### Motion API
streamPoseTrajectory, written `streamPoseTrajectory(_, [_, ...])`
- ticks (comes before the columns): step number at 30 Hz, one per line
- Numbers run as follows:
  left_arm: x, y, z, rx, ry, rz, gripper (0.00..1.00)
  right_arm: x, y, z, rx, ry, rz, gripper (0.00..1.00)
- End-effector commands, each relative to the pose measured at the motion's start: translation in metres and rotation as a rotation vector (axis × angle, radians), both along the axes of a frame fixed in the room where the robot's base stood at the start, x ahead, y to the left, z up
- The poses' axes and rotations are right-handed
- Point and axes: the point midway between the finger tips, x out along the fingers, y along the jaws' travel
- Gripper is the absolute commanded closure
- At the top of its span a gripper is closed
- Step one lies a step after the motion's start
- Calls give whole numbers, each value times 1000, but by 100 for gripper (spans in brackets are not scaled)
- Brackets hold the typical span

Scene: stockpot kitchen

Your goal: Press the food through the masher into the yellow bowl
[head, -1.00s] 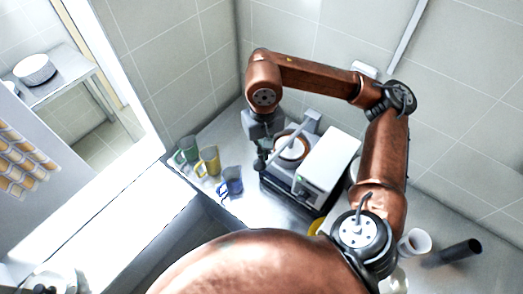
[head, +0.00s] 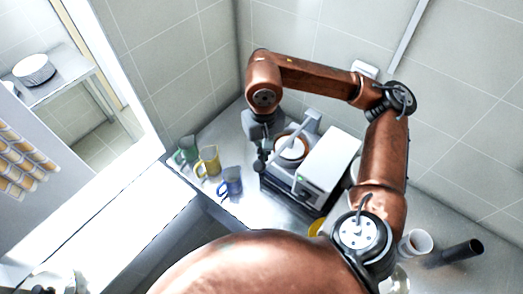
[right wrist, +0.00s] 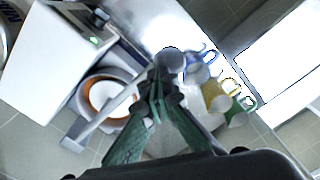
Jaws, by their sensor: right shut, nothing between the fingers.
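The masher is a white box machine (head: 327,166) with a round brown-rimmed hopper (head: 304,138) and a grey lever that ends in a round knob. White food (head: 291,149) shows in the hopper, also in the right wrist view (right wrist: 102,95). My right gripper (head: 262,153) points down at the lever's free end. In the right wrist view its green fingers (right wrist: 158,92) are shut and empty, with the knob (right wrist: 170,62) right at their tips; I cannot tell whether they touch. The yellow bowl (head: 316,227) is mostly hidden behind my right arm. My left gripper is not in view.
Green (head: 188,149), yellow (head: 208,161) and blue (head: 230,181) jugs stand left of the masher, near the counter's front edge. A white cup (head: 415,242) and a dark cylinder (head: 455,253) are at the right. Tiled walls close off the back.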

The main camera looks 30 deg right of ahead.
Motion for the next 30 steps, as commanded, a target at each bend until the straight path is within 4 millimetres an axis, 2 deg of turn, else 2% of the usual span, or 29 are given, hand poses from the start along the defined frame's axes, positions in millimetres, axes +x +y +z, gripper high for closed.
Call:
streamPoseTrajectory(12, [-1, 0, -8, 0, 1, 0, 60, 0, 0, -8, -2, 1, -1, 100])
streamPoseTrajectory(30, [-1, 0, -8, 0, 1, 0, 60, 0, 0, -7, -1, 0, 0, 100])
